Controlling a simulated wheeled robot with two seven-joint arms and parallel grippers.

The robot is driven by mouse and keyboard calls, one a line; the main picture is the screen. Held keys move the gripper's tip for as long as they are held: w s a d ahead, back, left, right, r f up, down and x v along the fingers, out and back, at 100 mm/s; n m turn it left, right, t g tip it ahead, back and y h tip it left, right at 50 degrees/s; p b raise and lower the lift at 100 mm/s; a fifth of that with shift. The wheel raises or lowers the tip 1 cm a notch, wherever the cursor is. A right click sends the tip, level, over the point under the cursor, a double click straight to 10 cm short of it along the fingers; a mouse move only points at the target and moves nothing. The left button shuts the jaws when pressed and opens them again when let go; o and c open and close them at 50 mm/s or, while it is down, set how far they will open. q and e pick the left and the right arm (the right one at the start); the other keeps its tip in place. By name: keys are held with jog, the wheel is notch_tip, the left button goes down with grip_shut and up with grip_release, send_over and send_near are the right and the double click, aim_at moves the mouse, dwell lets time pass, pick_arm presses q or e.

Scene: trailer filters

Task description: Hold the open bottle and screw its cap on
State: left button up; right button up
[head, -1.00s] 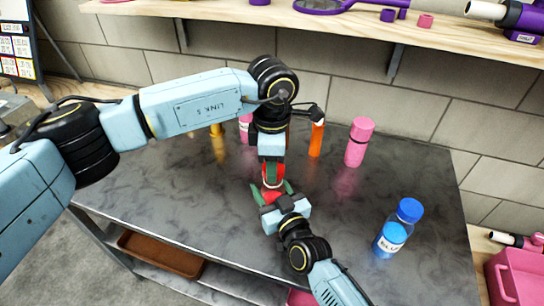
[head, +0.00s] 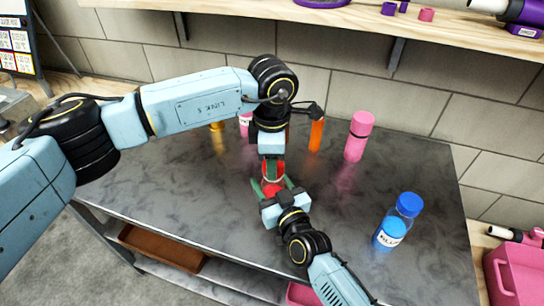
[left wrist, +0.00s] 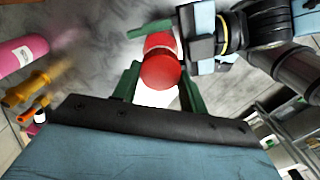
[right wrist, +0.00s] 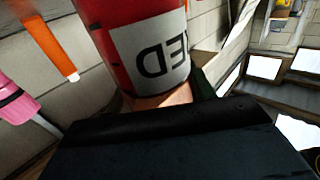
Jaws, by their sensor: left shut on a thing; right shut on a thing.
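A red bottle labelled RED fills the top of the right wrist view (right wrist: 140,35); in the head view only a little red (head: 269,188) shows between the grippers. My right gripper (head: 272,187) is shut on its body from the front, green fingers on either side. My left gripper (head: 272,168) points down from above and is shut on the red cap (left wrist: 160,70). The cap sits between its green fingers, directly over the bottle. The bottle's neck is mostly hidden, so I cannot tell whether the cap is seated on the thread.
A blue bottle (head: 409,206) stands at the right of the dark table (head: 200,215). A pink bottle (head: 358,137) and an orange one (head: 316,135) stand along the back. A wooden shelf (head: 330,22) overhangs the back. The table's front left is clear.

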pick_arm(q)
jog(key=shift+f, duration=0.15)
jog(key=m, duration=0.6)
jog(key=shift+w+m, duration=0.1)
jog(key=shift+m, duration=0.2)
jog(key=m, duration=0.3)
jog(key=shift+d+m, duration=0.1)
jog(key=shift+m, duration=0.3)
jog(key=m, duration=0.3)
jog(key=shift+m, duration=0.4)
jog(key=m, duration=0.3)
jog(key=shift+d, duration=0.1)
jog(key=m, duration=0.8)
jog(key=shift+d, duration=0.1)
jog(key=m, duration=0.4)
jog(key=shift+f, duration=0.1)
